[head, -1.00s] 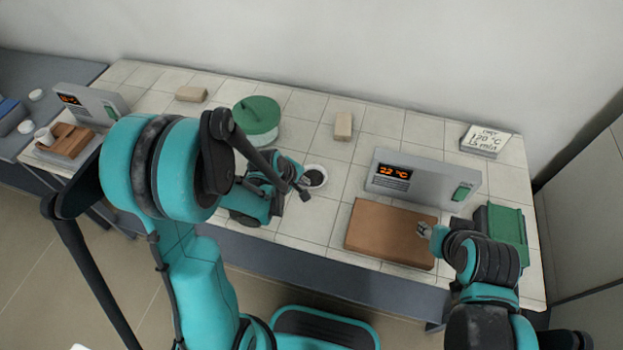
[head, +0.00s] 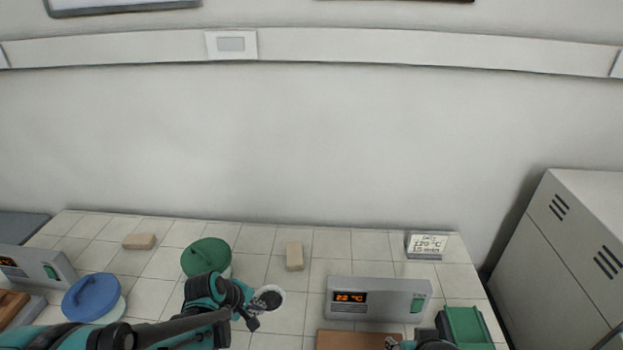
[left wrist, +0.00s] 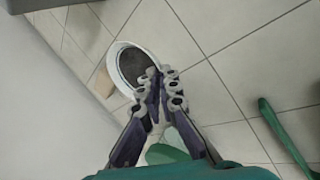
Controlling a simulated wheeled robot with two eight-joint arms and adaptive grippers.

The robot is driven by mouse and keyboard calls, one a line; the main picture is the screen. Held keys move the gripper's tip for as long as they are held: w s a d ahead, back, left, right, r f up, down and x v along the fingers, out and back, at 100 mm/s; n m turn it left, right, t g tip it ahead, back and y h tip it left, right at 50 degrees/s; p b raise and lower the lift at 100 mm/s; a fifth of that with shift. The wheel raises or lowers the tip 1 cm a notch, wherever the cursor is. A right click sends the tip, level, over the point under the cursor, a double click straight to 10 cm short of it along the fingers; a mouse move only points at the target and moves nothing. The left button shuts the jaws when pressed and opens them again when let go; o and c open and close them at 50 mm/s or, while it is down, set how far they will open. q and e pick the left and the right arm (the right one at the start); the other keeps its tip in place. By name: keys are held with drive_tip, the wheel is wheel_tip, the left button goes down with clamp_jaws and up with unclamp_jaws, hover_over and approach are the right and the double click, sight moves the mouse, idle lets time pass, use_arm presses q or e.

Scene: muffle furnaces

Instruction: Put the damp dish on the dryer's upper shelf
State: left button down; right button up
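The dish (head: 268,297) is a small round white bowl with dark grey contents, in front of a beige block. It shows larger in the left wrist view (left wrist: 122,58). My left gripper (head: 251,316) is at its near rim. In the left wrist view, the fingers of my left gripper (left wrist: 160,88) are close together on the rim. I cannot tell whether the dish is off the table. A grey unit (head: 350,311) shows an orange 22 °C display, with a brown panel (head: 350,340) before it; its shelves are hidden. My right gripper (head: 393,343) is partly cut off at the bottom edge.
A green-lidded pot (head: 206,256) and a blue-lidded pot (head: 92,298) stand left. Beige blocks (head: 294,256) lie behind. A sign (head: 427,244) reads 120 °C, 15 min. A green container (head: 468,325) is right, another display unit (head: 38,266) far left. Tiles between are bare.

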use_arm(q)
drive_tip(key=f+m+g+h, duration=0.1)
drive_tip(key=m, duration=0.2)
drive_tip(key=s+f+m+g, duration=0.1)
drive_tip(key=m, duration=0.2)
drive_tip(key=s+a+f+m+g+h, duration=0.1)
drive_tip(key=m, duration=0.2)
drive_tip(key=shift+s+f+g+h, duration=0.1)
drive_tip(key=shift+g+h, duration=0.2)
drive_tip(key=m, duration=0.1)
drive_tip(key=s+m+g, duration=0.1)
drive_tip(key=shift+a+f+m, duration=0.1)
drive_tip(key=shift+f+m, duration=0.05)
drive_tip(key=shift+m, duration=0.15)
